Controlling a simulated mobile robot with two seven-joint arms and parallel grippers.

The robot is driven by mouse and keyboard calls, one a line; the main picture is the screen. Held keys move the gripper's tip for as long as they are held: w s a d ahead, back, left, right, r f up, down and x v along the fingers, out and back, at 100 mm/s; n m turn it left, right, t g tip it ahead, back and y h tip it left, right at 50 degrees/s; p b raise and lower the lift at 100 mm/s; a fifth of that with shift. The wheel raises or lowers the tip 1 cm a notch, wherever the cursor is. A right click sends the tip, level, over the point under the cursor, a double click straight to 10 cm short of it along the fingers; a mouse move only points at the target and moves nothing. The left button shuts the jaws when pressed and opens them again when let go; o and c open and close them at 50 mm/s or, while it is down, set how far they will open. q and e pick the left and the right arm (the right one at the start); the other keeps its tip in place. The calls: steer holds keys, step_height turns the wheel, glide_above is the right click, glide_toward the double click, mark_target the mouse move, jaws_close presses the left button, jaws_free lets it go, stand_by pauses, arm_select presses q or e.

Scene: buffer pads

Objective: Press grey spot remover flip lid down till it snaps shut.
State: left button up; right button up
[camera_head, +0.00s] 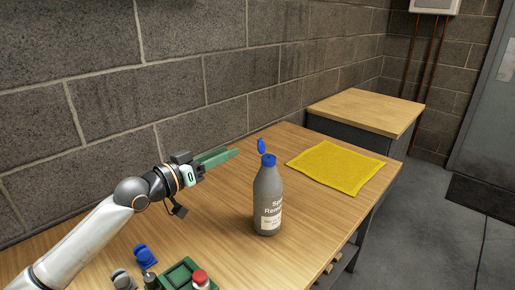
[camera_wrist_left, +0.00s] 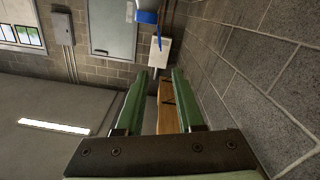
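The grey spot remover bottle (camera_head: 268,205) stands upright on the wooden table in the head view. Its blue cap (camera_head: 268,160) has the flip lid (camera_head: 261,146) standing up, open, on the left side. In the left wrist view the blue cap (camera_wrist_left: 147,16) shows at the top edge with the lid (camera_wrist_left: 159,38) sticking out; most of the bottle is cut off. My left gripper (camera_head: 236,153) is to the left of the bottle, near lid height and apart from it. Its green fingers (camera_wrist_left: 159,73) are spread with nothing between them. My right gripper is not in view.
A yellow cloth (camera_head: 337,166) lies right of the bottle. At the front left are a green tray (camera_head: 180,272), a red-topped item (camera_head: 200,277), and blue (camera_head: 145,256) and grey (camera_head: 123,280) items. A block wall (camera_head: 100,100) runs behind the table. Another table (camera_head: 370,110) stands beyond.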

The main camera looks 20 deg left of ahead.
mark_target(261, 146)
arm_select(q)
steer(key=x, duration=0.8)
steer(key=p+x, duration=0.1)
steer(key=x, duration=0.3)
steer(key=shift+w+d+f, duration=0.15)
steer(key=shift+w+f, duration=0.1)
steer(key=shift+f, duration=0.05)
jaws_close()
stand_by(0.4)
